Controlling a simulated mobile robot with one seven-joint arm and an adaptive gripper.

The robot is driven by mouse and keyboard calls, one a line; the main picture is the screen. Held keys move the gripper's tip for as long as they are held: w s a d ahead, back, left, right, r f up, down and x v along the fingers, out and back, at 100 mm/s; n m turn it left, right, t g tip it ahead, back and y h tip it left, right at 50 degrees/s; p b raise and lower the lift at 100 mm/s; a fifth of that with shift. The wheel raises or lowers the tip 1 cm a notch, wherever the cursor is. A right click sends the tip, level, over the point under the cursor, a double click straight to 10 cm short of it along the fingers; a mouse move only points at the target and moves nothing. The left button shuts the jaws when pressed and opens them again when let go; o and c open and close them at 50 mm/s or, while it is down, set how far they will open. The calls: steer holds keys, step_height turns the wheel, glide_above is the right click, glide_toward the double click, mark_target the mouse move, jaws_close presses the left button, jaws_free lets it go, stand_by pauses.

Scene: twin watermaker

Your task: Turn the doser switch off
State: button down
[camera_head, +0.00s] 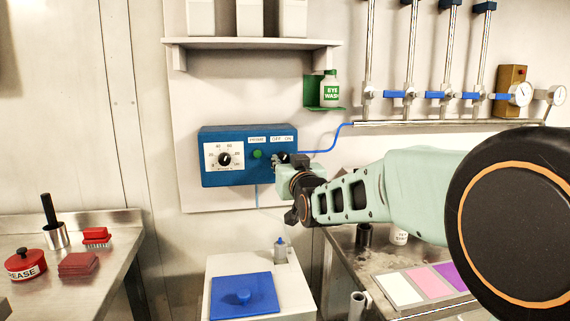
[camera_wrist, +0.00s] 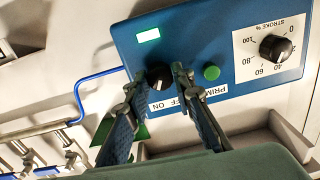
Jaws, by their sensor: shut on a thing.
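The blue doser box (camera_head: 236,180) is mounted on the wall panel, and its face also shows turned around in the wrist view (camera_wrist: 195,30). The black round doser switch (camera_wrist: 159,77) sits by the OFF and ON labels. My gripper (camera_wrist: 160,74) has a finger on each side of the switch and is shut on it. In the head view my gripper (camera_head: 281,161) covers most of the switch. The exact angle of the switch is hard to tell between the fingers. A small rectangular lamp (camera_wrist: 148,35) on the box glows pale green.
A green prime button (camera_wrist: 211,73) and the stroke dial (camera_wrist: 275,48) are on the same box face, beside my gripper. A shelf (camera_head: 250,43) is above, and a green eye wash holder (camera_head: 325,107) is up to the right. A blue tube (camera_head: 340,137) leaves the box.

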steer(key=n+b, duration=0.2)
steer(key=shift+f+n+b, duration=0.15)
steer(key=shift+n+b, duration=0.15)
steer(key=shift+b, duration=0.05)
steer(key=n+b, duration=0.2)
steer(key=n, duration=0.1)
steer(key=shift+n+b, duration=0.3)
steer(key=shift+b, duration=0.1)
steer(key=n+b, duration=0.2)
steer(key=n, duration=0.1)
steer(key=shift+n, duration=0.3)
steer(key=shift+r+n+b, duration=0.25)
steer(key=shift+n+b, duration=0.3)
steer(key=shift+n, duration=0.25)
steer(key=c, duration=1.7)
jaws_free()
steer(key=shift+o, duration=0.2)
